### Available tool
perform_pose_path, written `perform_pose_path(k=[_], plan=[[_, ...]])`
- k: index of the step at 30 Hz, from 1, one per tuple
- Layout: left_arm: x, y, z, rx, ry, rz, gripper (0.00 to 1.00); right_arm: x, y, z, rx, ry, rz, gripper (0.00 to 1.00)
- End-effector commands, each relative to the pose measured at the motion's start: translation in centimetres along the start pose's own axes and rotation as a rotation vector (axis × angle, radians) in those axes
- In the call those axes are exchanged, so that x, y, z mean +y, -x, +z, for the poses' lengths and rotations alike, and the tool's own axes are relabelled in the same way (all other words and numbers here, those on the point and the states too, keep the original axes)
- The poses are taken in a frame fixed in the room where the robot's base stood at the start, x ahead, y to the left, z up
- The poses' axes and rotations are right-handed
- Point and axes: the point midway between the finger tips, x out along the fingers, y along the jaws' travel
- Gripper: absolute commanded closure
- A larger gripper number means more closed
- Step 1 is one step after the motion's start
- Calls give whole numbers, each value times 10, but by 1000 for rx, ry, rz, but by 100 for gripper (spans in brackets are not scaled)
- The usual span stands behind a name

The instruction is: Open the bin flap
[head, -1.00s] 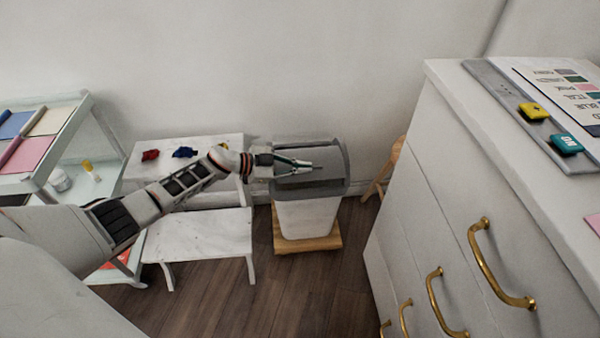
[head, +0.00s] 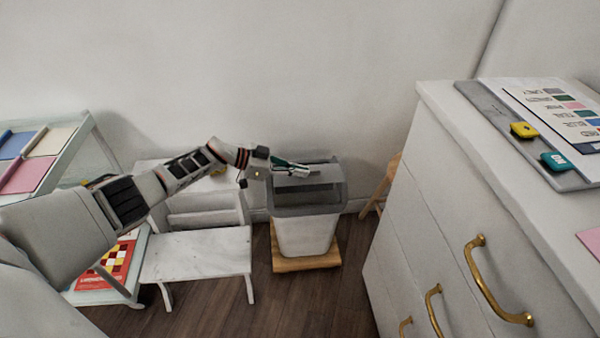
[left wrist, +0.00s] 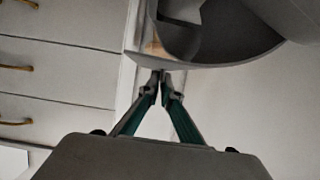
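The bin (head: 306,236) has a white body and a grey lid (head: 325,200), and stands on a wooden base. My left gripper (head: 306,172) is over the top of the lid. In the left wrist view its green-sided fingers (left wrist: 161,78) come nearly together on a thin grey edge of the bin flap (left wrist: 205,64). A dark hollow of the bin shows beyond that edge, so the flap looks at least partly open. How far it has swung is hard to tell, as the gripper partly covers it. My right gripper is not in view.
A white drawer cabinet (head: 440,190) with brass handles stands close on the right. A white step stool (head: 196,252) is left of the bin, and a shelf cart (head: 95,150) is farther left. A wall is behind the bin; wooden floor is clear in front.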

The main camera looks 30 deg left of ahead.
Motion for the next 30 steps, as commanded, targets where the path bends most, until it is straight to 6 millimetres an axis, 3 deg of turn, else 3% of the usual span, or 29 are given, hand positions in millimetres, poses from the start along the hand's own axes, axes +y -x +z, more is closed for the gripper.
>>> perform_pose_path(k=[1,9,12,23,30], plan=[[-3,1,-9,10,-7,-3,100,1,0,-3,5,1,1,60],[-3,1,-10,12,-8,-3,100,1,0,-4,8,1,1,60],[-3,1,-10,11,-8,-3,80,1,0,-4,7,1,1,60],[-2,2,-4,5,-5,-2,80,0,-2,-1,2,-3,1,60],[-2,30,-3,2,-6,-3,80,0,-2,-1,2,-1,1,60]])
